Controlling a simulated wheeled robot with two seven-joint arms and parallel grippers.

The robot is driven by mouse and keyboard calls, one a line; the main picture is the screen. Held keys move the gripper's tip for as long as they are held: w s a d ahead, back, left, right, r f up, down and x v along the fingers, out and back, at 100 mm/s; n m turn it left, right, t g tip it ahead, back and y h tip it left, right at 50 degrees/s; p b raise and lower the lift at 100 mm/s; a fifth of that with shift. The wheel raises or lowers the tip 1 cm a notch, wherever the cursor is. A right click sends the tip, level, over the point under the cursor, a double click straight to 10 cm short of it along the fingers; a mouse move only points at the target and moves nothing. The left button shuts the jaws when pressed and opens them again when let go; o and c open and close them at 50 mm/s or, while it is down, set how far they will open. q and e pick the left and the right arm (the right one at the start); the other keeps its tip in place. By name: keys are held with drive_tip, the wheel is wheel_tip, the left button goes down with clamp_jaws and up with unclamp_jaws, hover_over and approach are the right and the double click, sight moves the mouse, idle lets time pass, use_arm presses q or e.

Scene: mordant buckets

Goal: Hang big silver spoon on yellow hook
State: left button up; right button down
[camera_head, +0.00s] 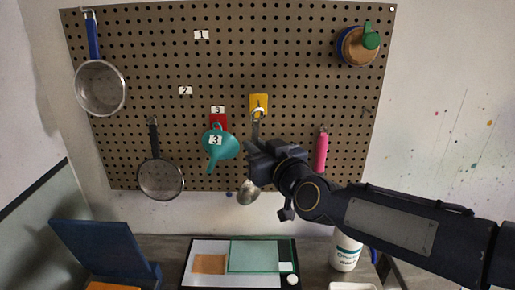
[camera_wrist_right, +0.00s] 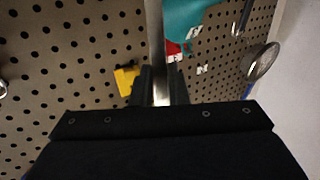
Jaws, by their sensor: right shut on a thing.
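The big silver spoon (camera_head: 247,193) hangs upright, bowl down, in front of the pegboard. My right gripper (camera_head: 257,152) is shut on its handle, and its fingers hide part of the handle. The yellow hook (camera_head: 259,101) is on the pegboard just above the gripper. The top of the handle is close to the hook's whitish tip; I cannot tell whether they touch. In the right wrist view the handle (camera_wrist_right: 156,50) runs between the fingers, and the yellow hook (camera_wrist_right: 126,79) shows left of it. My left gripper is not in view.
A teal funnel (camera_head: 221,144) hangs left of the spoon, and a pink-handled tool (camera_head: 321,152) hangs to the right. Two strainers (camera_head: 100,90) hang at the left of the pegboard (camera_head: 150,60). Below are a white tray (camera_head: 205,246), a white bottle (camera_head: 345,254) and a blue box-like thing (camera_head: 105,250).

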drive_tip(key=shift+w+f+b, duration=0.2)
drive_tip(key=shift+w+b, duration=0.65)
drive_tip(key=shift+w, duration=3.05)
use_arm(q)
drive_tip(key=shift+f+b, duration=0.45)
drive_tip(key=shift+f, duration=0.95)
use_arm(e)
drive_tip(key=shift+w+f, duration=0.35)
drive_tip(key=shift+w, duration=0.2)
drive_tip(key=shift+d, duration=0.1)
